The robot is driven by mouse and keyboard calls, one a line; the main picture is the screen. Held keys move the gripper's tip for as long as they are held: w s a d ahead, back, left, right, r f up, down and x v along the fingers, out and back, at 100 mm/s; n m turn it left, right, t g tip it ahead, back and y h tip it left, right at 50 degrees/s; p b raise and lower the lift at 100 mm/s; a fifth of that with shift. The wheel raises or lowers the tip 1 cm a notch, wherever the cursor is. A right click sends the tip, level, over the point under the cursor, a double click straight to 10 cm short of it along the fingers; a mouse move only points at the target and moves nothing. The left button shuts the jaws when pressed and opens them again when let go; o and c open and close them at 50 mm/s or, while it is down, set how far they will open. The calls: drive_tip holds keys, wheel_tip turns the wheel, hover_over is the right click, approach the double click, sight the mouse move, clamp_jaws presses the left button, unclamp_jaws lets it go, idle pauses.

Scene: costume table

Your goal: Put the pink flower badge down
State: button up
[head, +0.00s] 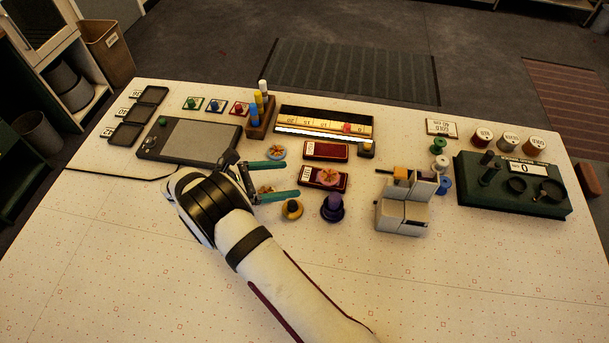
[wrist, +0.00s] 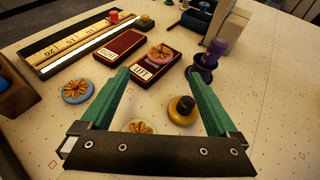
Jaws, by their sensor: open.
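The pink flower badge (head: 328,176) lies on the nearer of two dark red labelled pads. In the wrist view the badge (wrist: 160,54) shows just beyond my fingertips, apart from them. My gripper (head: 290,180) is open, with its two green fingers spread and nothing held between them. The nearer pad (wrist: 147,79) has a white label at its left end. The farther pad (head: 326,150) has nothing on it. A pale badge with an orange flower (wrist: 140,127) lies on the table between my fingers, partly hidden by the gripper base.
A blue flower badge (head: 277,152) lies left of the pads. A yellow-and-black knob (head: 292,209) and a purple knob (head: 333,207) stand close by on the near side. A ruler tray (head: 315,125) lies behind; a grey machine (head: 404,205) stands right. The near table is clear.

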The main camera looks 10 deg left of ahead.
drive_tip(key=shift+s+a+r, duration=0.25)
drive_tip(key=shift+s+a, duration=0.05)
drive_tip(key=shift+a, duration=0.2)
drive_tip(key=s+d+r+m+g+y, duration=0.25)
drive_tip(key=d+r+m+g, duration=0.45)
drive_tip(key=d+r+m, duration=0.55)
drive_tip(key=s+d+r+m+g+y, duration=0.1)
drive_tip(key=s+d+r+m+y, duration=0.15)
drive_tip(key=s+d, duration=0.3)
drive_tip(key=s+d+r+m+g+y, duration=0.1)
drive_tip(key=s+d+m+y, duration=0.1)
drive_tip(key=s+d+m, duration=0.3)
drive_tip(key=s+a+m+t+y, duration=0.1)
drive_tip(key=s+a+m+y, duration=0.1)
drive_tip(key=s+m+y, duration=0.4)
drive_tip(key=s+m, duration=0.4)
drive_tip(key=s, duration=0.3)
drive_tip(key=shift+s, duration=0.25)
